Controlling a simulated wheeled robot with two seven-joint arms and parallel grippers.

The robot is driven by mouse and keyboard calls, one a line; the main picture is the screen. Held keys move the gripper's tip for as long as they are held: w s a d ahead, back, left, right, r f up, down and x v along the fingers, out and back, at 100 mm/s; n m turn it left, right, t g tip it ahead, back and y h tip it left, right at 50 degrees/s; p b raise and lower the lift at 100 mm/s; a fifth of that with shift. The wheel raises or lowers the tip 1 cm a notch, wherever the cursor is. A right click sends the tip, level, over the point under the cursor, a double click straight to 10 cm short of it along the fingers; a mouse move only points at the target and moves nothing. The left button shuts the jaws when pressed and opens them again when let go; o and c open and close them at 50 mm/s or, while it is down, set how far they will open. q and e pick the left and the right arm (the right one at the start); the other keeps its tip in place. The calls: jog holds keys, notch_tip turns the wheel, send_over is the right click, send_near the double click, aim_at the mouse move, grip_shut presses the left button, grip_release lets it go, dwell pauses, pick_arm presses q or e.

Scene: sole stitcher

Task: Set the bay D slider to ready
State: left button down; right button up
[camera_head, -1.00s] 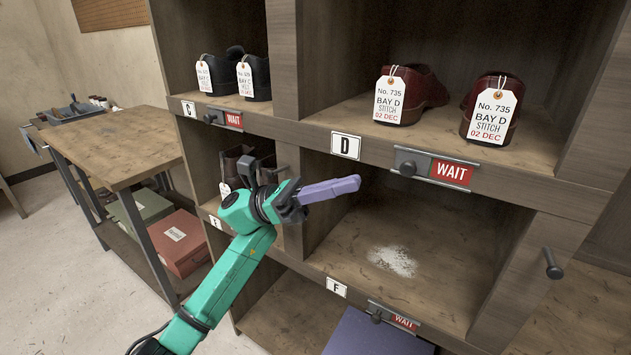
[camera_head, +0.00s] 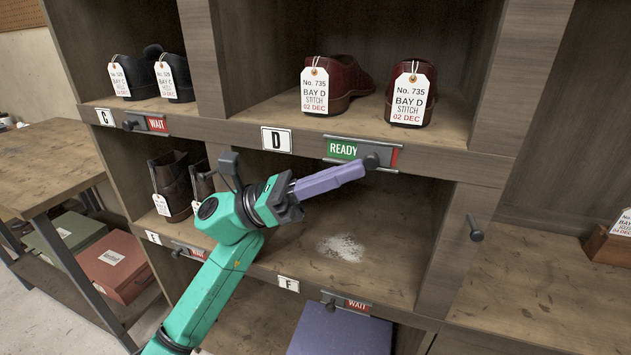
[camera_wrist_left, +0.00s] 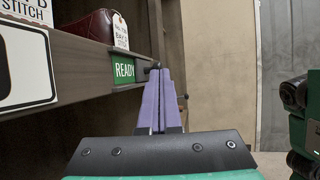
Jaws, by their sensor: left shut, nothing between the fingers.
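The bay D slider is a dark knob (camera_head: 371,162) on a metal rail under the bay D shelf. It stands at the right part of its rail, with the green READY label (camera_head: 342,150) uncovered and a strip of red at the right end. The READY label also shows in the left wrist view (camera_wrist_left: 123,70). My left gripper (camera_head: 362,168) has purple fingers, shut and empty. Its tips are at the knob's lower left; whether they touch it I cannot tell. The fingers also show in the left wrist view (camera_wrist_left: 160,77). My right gripper is not in the head view.
Maroon shoes (camera_head: 340,80) with bay D tags stand on the shelf above, near its front edge. Bays C, E and F have sliders showing red WAIT. A dark peg (camera_head: 474,229) sticks out from the upright at the right. A workbench (camera_head: 50,160) stands at the left.

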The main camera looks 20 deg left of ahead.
pick_arm(q)
jog(key=shift+s+d, duration=0.1)
jog(key=shift+d, duration=0.25)
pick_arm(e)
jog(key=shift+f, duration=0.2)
pick_arm(q)
jog(key=shift+a, duration=0.1)
jog(key=b+v, duration=0.4)
jog(key=v, duration=1)
jog(key=shift+a+f, duration=0.15)
jog(key=shift+f, duration=0.05)
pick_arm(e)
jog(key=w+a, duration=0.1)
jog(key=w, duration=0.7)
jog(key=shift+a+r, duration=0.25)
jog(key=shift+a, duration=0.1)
pick_arm(q)
jog(key=shift+s, duration=0.1)
